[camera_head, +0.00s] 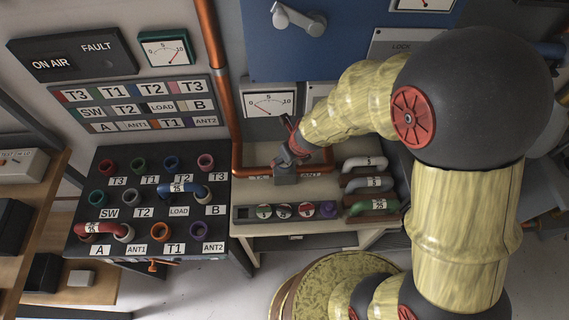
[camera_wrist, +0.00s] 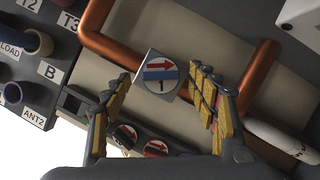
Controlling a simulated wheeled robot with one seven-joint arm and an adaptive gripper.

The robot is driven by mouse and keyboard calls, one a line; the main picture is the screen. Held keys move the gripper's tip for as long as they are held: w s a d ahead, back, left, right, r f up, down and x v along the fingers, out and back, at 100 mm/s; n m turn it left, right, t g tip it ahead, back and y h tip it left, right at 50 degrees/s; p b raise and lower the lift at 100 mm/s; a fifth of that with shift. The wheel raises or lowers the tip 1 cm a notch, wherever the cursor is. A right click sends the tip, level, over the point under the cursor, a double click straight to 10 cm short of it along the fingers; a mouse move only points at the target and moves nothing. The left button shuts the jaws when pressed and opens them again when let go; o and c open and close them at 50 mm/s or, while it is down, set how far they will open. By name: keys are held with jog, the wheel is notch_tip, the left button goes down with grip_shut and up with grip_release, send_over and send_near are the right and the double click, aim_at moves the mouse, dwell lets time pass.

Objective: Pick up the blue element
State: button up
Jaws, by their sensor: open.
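The blue element (camera_head: 183,188) is a blue U-shaped link plugged across two sockets in the middle row of the dark patch panel (camera_head: 84,205). In the head view it lies left of my gripper (camera_head: 290,152), well apart from it. My gripper is open with nothing between its fingers, which show in the wrist view (camera_wrist: 160,76). They are over a small grey block (camera_wrist: 157,78) bearing a round sign with a red arrow and a blue band.
A red link (camera_head: 100,227) sits in the panel's front row. White, grey and green links (camera_head: 372,206) lie on the bench to the right, beside a strip of round tokens (camera_head: 285,211). Copper pipes (camera_head: 215,75) run between panel and bench. A wooden shelf stands left.

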jog(key=b+x, duration=0.1)
jog(key=x, duration=0.2)
jog(key=shift+w+d+f, duration=0.1)
jog(key=shift+f, duration=0.1)
jog(key=shift+c, duration=1.1)
jog(key=c, duration=1.1)
jog(key=shift+r, duration=0.1)
